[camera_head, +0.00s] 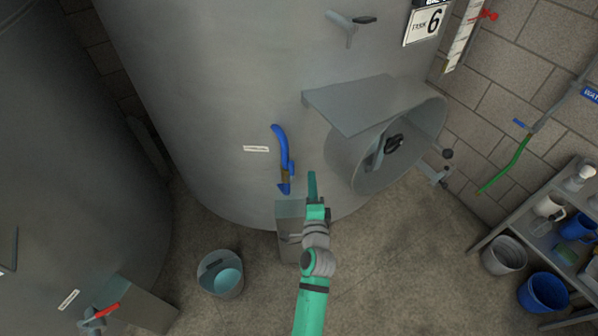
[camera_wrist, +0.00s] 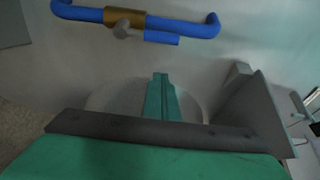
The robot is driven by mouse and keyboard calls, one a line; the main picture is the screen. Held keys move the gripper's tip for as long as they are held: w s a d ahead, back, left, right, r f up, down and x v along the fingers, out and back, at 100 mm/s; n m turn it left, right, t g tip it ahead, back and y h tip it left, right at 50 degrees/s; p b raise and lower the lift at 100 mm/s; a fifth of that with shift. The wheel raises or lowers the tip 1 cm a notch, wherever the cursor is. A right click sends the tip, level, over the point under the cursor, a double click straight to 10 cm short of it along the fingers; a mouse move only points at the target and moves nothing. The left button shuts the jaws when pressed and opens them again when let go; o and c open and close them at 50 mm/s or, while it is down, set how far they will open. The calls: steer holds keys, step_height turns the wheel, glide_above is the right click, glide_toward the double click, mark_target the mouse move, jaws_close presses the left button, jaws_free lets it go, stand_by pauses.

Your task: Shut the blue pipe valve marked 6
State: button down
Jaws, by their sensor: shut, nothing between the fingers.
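The blue pipe (camera_head: 281,143) runs on the wall of the grey tank, below and left of the sign with a 6 (camera_head: 427,25). Its brass valve body (camera_head: 286,176) sits near the lower end. In the wrist view the brass body (camera_wrist: 124,18) carries a grey stem, and the blue lever (camera_wrist: 162,39) lies roughly along the pipe (camera_wrist: 190,25). A small label (camera_head: 256,149) is beside the pipe; its text is too small to read. My gripper (camera_head: 312,174) is shut and empty, right of the valve in the head view. In the wrist view its fingertips (camera_wrist: 160,76) are below the lever, apart from it.
A round hatch (camera_head: 375,158) with a sheet-metal hood (camera_head: 365,103) juts from the tank to the right of my gripper. A grey block (camera_head: 288,212) stands below the valve. A bucket (camera_head: 220,273) is on the floor at left. A shelf (camera_head: 500,228) stands at right.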

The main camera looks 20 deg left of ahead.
mark_target(290, 170)
steer(key=shift+w+a, duration=0.35)
steer(key=shift+a, duration=0.5)
steer(key=shift+w+a, duration=0.35)
steer(key=shift+a, duration=0.45)
steer(key=shift+w+a, duration=0.35)
steer(key=shift+a, duration=0.5)
